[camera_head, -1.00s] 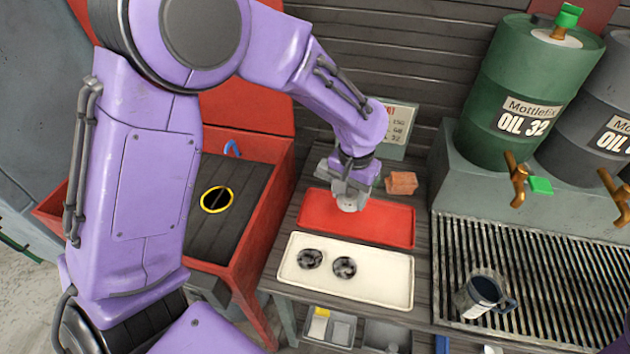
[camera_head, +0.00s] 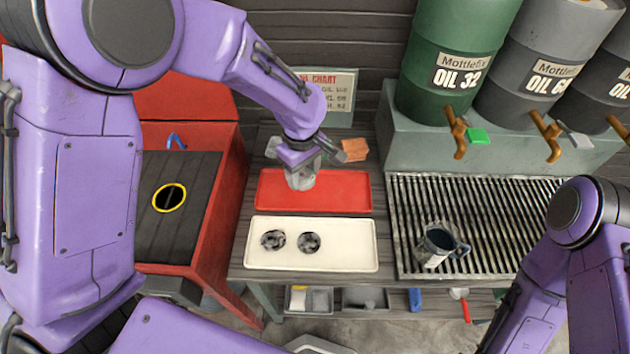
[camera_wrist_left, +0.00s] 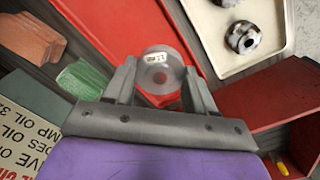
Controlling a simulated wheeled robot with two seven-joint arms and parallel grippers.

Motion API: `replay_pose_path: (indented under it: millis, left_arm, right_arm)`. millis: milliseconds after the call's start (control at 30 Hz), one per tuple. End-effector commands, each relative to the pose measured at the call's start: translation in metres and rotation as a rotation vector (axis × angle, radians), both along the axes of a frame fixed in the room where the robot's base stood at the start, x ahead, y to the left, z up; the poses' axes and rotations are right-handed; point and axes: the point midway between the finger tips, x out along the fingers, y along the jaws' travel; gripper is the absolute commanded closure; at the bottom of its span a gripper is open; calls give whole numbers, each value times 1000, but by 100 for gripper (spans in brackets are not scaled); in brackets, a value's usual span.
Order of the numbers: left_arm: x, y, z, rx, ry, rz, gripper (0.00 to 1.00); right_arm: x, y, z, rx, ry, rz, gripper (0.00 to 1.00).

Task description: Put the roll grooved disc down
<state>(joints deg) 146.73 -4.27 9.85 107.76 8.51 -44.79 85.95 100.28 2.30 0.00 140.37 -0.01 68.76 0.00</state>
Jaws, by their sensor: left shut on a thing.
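My left gripper (camera_head: 303,172) is over the left half of the red tray (camera_head: 345,191). In the head view the disc (camera_head: 299,182) shows as a pale shape at the fingertips. My right arm shows at the right edge, but its gripper is out of view.
Two dark mottled grooved discs (camera_head: 273,240) (camera_head: 309,243) lie on the cream tray (camera_head: 345,257) in front. An orange-brown block (camera_head: 354,150) stands behind the red tray. A mug (camera_head: 437,243) stands on the grating (camera_head: 490,215) at right. The red tray's right half is clear.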

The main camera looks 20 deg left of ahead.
Motion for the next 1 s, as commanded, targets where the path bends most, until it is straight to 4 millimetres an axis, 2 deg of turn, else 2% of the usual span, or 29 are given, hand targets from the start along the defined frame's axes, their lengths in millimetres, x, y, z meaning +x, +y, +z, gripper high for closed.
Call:
replay_pose_path:
  millis: [33,200,333,500,867,900,967,1000]
  left_arm:
    - [7,-4,-14,1,8,-1,90]
    - [27,-11,-39,0,4,-1,90]
    - [37,-16,-53,1,5,-2,90]
    - [35,-15,-79,2,4,-4,90]
    - [36,-15,-83,2,1,-4,90]
    - [35,-15,-84,2,1,-4,39]
    - [35,-15,-84,2,1,-4,20]
    - [35,-15,-84,2,1,-4,20]
  right_arm:
    - [0,0,2,0,0,0,100]
    - [0,0,5,0,0,0,100]
    - [0,0,7,0,0,0,100]
    - [0,0,9,0,0,0,100]
    - [0,0,8,0,0,0,100]
    - [0,0,8,0,0,0,100]
    - [0,0,8,0,0,0,100]
    - [0,0,8,0,0,0,100]
